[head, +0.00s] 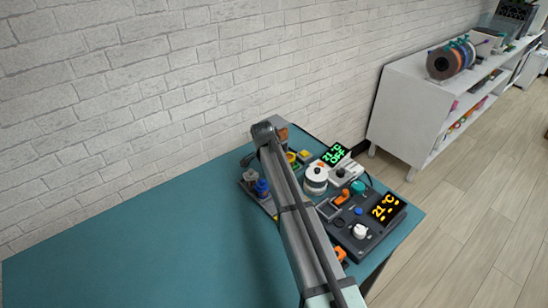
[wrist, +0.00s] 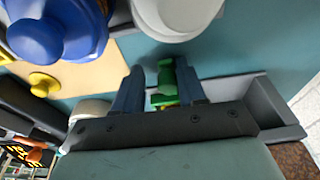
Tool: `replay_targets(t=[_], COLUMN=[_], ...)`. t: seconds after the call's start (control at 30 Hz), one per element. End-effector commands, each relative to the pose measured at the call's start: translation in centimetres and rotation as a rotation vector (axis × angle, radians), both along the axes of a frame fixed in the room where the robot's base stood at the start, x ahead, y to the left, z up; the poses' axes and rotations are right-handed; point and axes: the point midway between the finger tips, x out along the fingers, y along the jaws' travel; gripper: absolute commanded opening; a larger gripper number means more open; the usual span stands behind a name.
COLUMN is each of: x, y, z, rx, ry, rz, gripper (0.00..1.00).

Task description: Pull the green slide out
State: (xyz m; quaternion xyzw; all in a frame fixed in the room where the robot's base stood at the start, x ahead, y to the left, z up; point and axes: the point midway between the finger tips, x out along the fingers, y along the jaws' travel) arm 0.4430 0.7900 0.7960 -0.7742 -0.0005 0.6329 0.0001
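The green slide (wrist: 166,82) shows in the wrist view as a small bright green piece in the middle, by a long dark grey tray-like body (wrist: 275,98). My gripper (wrist: 160,75) has one finger on each side of the green piece. The fingers stand apart, but I cannot tell whether they both touch it. The hand's front plate hides the lower part of the slide and its track. In the head view my arm covers this spot, and neither the slide nor the fingertips can be made out.
In the wrist view a blue knob (wrist: 48,35), a yellow knob (wrist: 42,84) and a white round body (wrist: 178,15) stand close by. In the head view control boxes with an orange display (head: 385,208) and a green display (head: 336,154) crowd the right end of the teal table (head: 130,245). Its left is clear.

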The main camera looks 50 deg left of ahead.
Motion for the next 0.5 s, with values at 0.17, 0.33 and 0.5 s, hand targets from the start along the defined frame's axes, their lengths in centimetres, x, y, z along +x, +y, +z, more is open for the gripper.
replay_targets(t=[0.17, 0.33, 0.5], x=[0.0, 0.01, 0.01], y=[-0.16, -0.17, -0.07], z=[-0.01, -0.01, -0.02], rx=[-0.002, -0.002, -0.003], ry=[0.0, 0.0, 0.0], rz=[0.0, -0.001, -0.002], gripper=[0.38, 0.38, 0.38])
